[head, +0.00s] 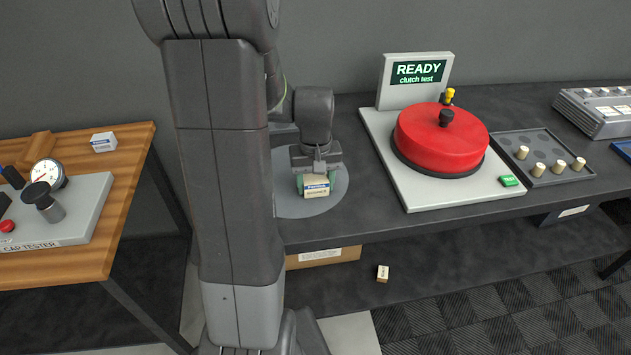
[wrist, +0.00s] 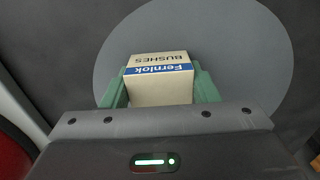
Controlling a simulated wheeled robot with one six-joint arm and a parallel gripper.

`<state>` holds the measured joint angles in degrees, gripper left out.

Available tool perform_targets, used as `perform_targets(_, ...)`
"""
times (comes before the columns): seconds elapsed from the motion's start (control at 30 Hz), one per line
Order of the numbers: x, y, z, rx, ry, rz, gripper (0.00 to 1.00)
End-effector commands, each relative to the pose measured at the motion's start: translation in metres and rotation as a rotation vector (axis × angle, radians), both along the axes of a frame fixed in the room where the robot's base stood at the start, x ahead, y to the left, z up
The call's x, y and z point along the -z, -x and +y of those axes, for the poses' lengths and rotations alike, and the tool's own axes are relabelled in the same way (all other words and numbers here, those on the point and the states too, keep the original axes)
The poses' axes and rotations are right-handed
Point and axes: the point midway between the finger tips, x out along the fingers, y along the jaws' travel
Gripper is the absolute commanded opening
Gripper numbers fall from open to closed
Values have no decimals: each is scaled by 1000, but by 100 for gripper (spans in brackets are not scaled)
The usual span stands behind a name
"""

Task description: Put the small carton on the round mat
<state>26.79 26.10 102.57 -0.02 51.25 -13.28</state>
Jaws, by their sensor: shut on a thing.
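The small carton (head: 316,186) is cream with a blue "Fernlok BUSHES" band. It also shows in the wrist view (wrist: 160,88), between the green fingers of my gripper (wrist: 160,90). My gripper (head: 317,178) is shut on the carton from both sides, over the round mat. The round mat (head: 290,208) is a flat grey disc on the dark bench, and its rim spreads around the carton in the wrist view (wrist: 235,60). I cannot tell whether the carton's underside touches the mat. My arm hides the mat's left part in the head view.
A red round drum (head: 440,138) on a white base stands right of the mat, with a READY sign (head: 417,72) behind. A tray of small pegs (head: 545,158) lies farther right.

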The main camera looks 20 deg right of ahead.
Motion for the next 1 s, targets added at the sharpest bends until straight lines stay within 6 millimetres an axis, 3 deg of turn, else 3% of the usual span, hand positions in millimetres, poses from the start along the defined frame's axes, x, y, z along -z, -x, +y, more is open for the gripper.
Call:
perform_targets(0.03, 2, 0, 0, 0, 0, 1, 56)
perform_targets(0.13, 1, 0, 0, 0, 0, 0, 76)
perform_targets(0.53, -6, 0, 0, 0, 1, -2, 76)
perform_targets(1.0, -98, 0, 0, 0, 2, -4, 76)
